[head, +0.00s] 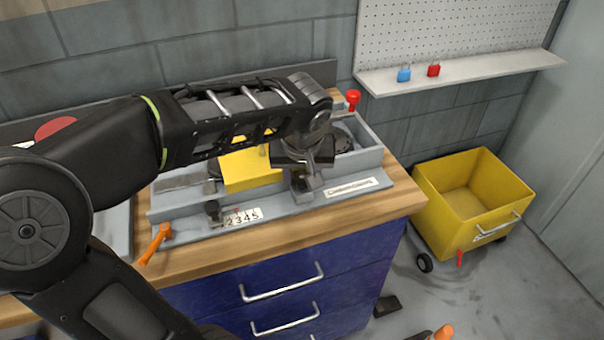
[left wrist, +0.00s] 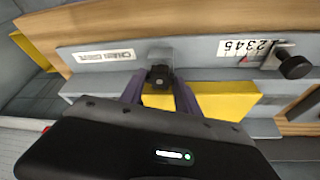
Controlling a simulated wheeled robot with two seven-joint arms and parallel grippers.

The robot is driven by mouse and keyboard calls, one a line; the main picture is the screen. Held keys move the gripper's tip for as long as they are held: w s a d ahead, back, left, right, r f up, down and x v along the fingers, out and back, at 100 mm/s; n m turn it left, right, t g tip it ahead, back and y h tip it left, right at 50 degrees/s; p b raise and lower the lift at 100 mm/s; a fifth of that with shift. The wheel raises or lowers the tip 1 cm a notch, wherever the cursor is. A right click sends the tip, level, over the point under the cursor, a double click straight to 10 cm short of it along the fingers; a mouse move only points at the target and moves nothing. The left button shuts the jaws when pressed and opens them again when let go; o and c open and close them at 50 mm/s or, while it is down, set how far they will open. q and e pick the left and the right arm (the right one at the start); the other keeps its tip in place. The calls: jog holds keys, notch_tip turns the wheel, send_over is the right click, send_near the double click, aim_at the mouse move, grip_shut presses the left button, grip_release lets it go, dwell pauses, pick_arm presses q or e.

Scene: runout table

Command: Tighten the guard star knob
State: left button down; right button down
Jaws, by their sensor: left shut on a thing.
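My left gripper (head: 306,184) reaches over the grey machine (head: 375,190) from the left, pointing down at its front edge. In the left wrist view its two purple-grey fingers (left wrist: 159,92) are shut on a small dark knob (left wrist: 159,76), which sits on a grey bracket at the machine's front; I take it for the star knob. The knob's lobes cannot be made out, and the gripper hides most of it in the head view. The yellow guard (head: 247,170) stands just left of the gripper and also shows in the left wrist view (left wrist: 228,101). My right gripper is not in view.
A second black knob (head: 212,207) stands by the number scale (head: 244,217). An orange handle (head: 155,243) sticks out front left, a red knob (head: 353,97) at the back. The wooden bench (head: 408,200) has blue drawers. A yellow cart (head: 470,203) stands right.

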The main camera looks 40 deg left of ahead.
pick_arm(q)
jog(key=c, duration=0.9)
grip_release()
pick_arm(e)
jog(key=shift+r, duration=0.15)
